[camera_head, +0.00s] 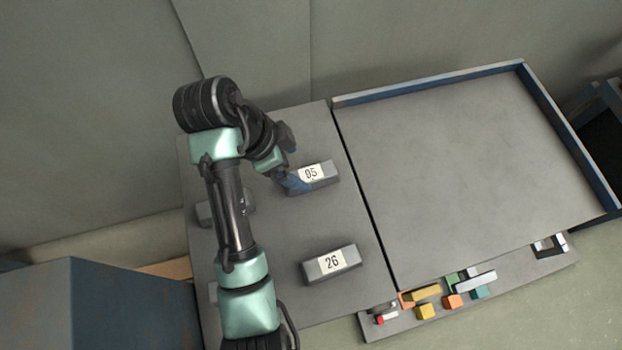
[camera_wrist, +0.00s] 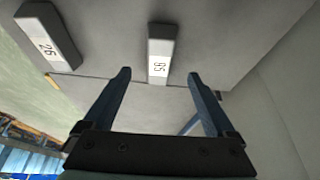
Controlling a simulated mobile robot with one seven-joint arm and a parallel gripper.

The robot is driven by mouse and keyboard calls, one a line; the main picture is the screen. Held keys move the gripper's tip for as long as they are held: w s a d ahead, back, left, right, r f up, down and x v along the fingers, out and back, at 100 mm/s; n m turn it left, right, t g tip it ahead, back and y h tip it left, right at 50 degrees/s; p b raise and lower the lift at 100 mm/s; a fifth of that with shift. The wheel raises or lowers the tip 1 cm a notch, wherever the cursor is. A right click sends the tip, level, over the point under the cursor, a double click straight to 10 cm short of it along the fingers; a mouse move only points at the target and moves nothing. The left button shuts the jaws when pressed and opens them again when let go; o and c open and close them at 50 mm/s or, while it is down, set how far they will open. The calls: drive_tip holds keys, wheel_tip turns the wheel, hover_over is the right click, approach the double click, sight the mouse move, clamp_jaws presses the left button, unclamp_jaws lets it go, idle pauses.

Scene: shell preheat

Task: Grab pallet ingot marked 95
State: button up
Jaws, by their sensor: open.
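The grey ingot (camera_head: 325,180) with a white label lies on the grey table under my gripper (camera_head: 293,180) in the head view. Its label looks like 95 or 05 there, with the first digit unclear. In the wrist view the same ingot (camera_wrist: 161,46) lies ahead between the lines of my two blue fingers, its label sideways and reading like 95. My gripper (camera_wrist: 159,74) is open, with nothing held between the fingers. I cannot tell the exact height of the fingertips above the ingot.
An ingot marked 26 (camera_head: 345,259) lies nearer the front and also shows in the wrist view (camera_wrist: 38,32). Another ingot (camera_head: 205,214) is partly hidden behind my arm. A wide, bare tray with a blue rim (camera_head: 430,84) is at right. Coloured blocks (camera_head: 452,301) line its front.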

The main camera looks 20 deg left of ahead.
sight(310, 174)
drive_tip(key=shift+b+x, duration=0.9)
drive_tip(key=shift+x, duration=0.3)
drive_tip(key=b+x, duration=0.1)
drive_tip(key=x, duration=0.3)
drive_tip(key=shift+d, duration=0.2)
drive_tip(key=shift+r, duration=0.1)
clamp_jaws()
